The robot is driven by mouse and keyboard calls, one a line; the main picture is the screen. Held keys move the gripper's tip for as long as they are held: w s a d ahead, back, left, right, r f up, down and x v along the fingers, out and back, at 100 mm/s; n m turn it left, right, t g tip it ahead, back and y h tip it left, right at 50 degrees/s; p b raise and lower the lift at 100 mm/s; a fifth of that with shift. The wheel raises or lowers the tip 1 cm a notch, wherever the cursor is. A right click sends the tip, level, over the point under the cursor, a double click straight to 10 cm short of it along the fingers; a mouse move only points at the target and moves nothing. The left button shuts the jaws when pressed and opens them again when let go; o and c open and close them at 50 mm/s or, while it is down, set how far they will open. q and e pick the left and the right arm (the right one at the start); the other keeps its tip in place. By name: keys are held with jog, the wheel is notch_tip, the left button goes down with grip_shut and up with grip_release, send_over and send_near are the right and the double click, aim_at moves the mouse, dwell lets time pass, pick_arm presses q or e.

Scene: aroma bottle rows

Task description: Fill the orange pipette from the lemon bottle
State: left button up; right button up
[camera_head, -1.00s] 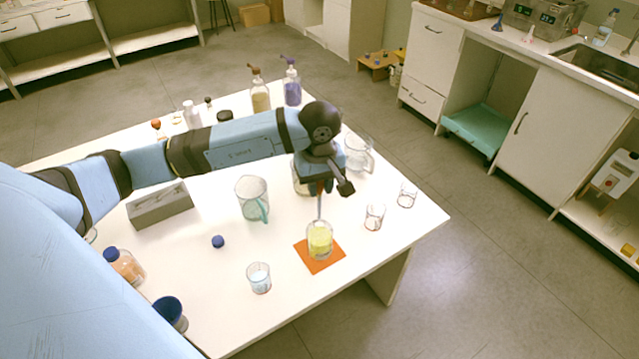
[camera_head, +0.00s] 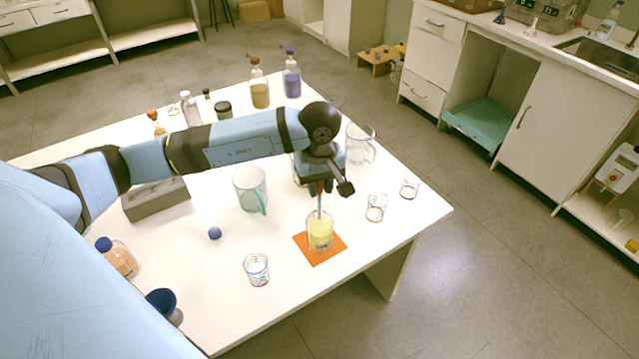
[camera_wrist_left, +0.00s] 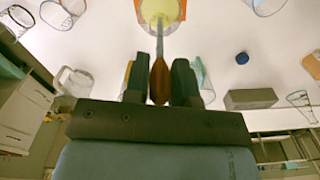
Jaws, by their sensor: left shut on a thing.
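My left gripper (camera_head: 320,187) is shut on the orange pipette (camera_head: 319,203) and points down. The pipette's orange bulb (camera_wrist_left: 159,80) is between the two fingers in the left wrist view, with the clear stem running out beyond them. The lemon bottle (camera_head: 320,235), clear with yellow liquid, stands upright and uncapped on an orange mat (camera_head: 328,259). The gripper is above the bottle, and the stem goes down into its mouth. The tip's depth in the liquid cannot be told. My right gripper is not in view.
A handled beaker (camera_head: 250,190), a grey block (camera_head: 157,200), a blue cap (camera_head: 214,233) and a small glass beaker (camera_head: 256,269) stand left of the mat. Two small glasses (camera_head: 375,207) (camera_head: 409,186) and a glass jug (camera_head: 361,146) are at the right.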

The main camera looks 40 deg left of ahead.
aim_at(320, 204)
pick_arm(q)
jog(key=shift+f+b, duration=1.05)
jog(key=shift+f, duration=0.25)
jog(key=shift+f+b, duration=1.2)
jog(key=shift+f, duration=0.15)
jog(key=shift+f+b, duration=0.3)
jog(key=shift+f, duration=0.2)
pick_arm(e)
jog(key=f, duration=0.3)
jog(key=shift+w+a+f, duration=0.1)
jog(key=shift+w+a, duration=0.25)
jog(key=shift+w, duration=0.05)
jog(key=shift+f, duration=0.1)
pick_arm(q)
jog(key=o, duration=0.3)
dwell(3.8)
